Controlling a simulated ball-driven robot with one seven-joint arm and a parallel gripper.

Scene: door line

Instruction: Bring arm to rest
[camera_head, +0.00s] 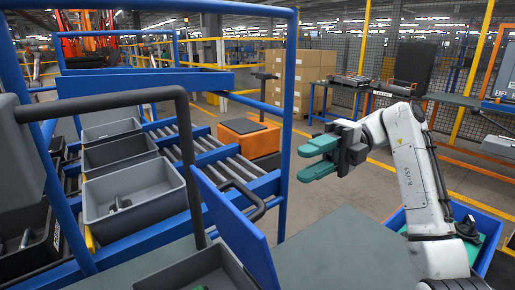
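My arm (415,165) rises at the right of the head view and bends left at the top. My gripper (309,162) points left with its two green fingers, held in the air above the grey work surface (345,250). The fingers stand apart with a gap between them and nothing in it. The gripper is to the right of the blue rack post and touches nothing that I can see.
A blue rack (289,120) with grey bins (135,205) on rollers fills the left. A blue panel (235,235) tilts up at the front centre. A blue bin (487,230) is beside my arm at the right. Stacked cartons (298,75) and mesh fencing stand behind.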

